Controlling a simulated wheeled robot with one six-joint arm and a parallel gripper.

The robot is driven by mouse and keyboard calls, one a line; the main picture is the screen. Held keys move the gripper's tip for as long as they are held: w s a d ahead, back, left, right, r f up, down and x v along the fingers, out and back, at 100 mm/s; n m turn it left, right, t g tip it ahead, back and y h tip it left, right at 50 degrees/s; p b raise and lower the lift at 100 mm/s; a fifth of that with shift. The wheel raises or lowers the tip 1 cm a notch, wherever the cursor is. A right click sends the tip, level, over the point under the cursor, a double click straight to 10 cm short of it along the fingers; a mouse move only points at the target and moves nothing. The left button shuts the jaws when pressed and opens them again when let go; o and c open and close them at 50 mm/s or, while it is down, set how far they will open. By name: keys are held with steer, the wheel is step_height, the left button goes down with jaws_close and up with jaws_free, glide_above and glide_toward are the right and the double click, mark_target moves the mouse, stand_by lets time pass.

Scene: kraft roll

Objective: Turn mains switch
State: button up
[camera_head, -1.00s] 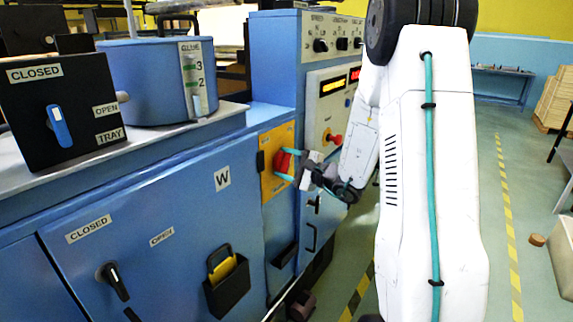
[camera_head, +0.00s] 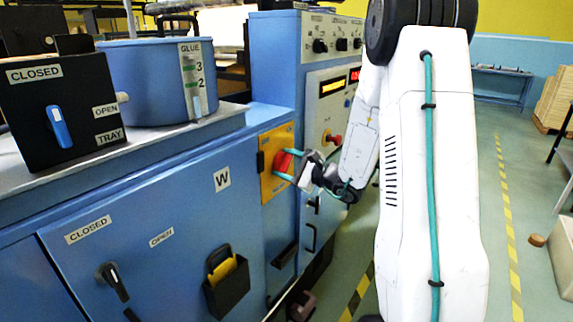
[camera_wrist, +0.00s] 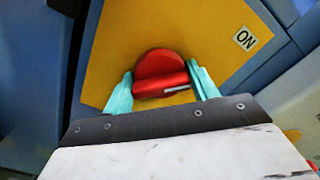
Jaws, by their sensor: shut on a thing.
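The mains switch (camera_wrist: 160,72) is a red round knob with a raised grip bar and a pale line on the bar. In the head view the red knob (camera_head: 283,161) is on the yellow plate (camera_head: 270,187) on the blue machine's side. My gripper (camera_wrist: 163,85) has its two teal fingers on either side of the knob's bar, shut on it. In the head view my gripper (camera_head: 288,165) reaches the knob from the right.
A red button (camera_head: 334,140) and a panel with displays (camera_head: 333,87) are right of the plate. A blue cabinet door (camera_head: 150,260) with a black handle (camera_head: 113,280) and a holder (camera_head: 227,282) is at lower left. A glue pot (camera_head: 150,85) stands above.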

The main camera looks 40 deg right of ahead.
steer(key=o, duration=1)
steer(key=shift+c, duration=0.2)
steer(key=v, duration=0.7)
steer(key=shift+s+d, duration=0.15)
steer(key=shift+s, duration=0.2)
